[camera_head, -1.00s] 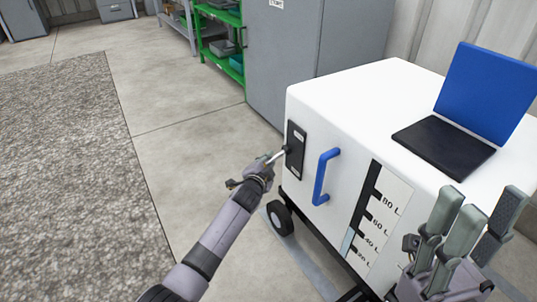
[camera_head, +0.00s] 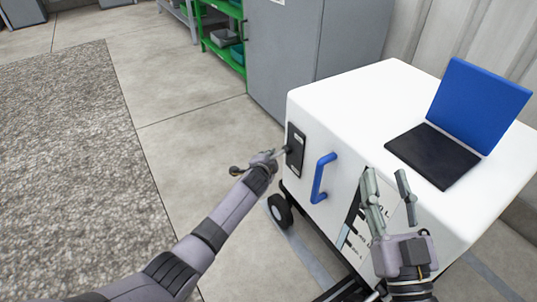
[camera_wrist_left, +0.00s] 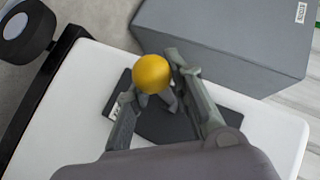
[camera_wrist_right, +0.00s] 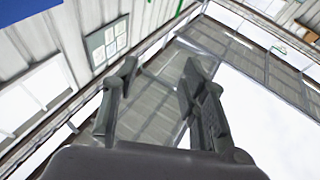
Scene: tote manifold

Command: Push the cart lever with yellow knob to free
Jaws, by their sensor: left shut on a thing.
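The white cart (camera_head: 345,100) stands at the right in the head view, with a black lever plate (camera_head: 295,148) on its near face. The lever's yellow knob (camera_wrist_left: 152,73) shows in the left wrist view between the fingers of my left gripper (camera_wrist_left: 154,86), in front of the dark plate (camera_wrist_left: 165,126). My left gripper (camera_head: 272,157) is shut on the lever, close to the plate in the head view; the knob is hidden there. My right gripper (camera_head: 388,185) is open and empty in front of the cart's level scale, fingers pointing up.
A blue handle (camera_head: 322,178) sits on the cart face right of the plate. An open blue laptop (camera_head: 485,105) rests on the cart top. A grey cabinet (camera_head: 310,40) and a green shelf (camera_head: 222,40) stand behind. The floor left of the cart is clear.

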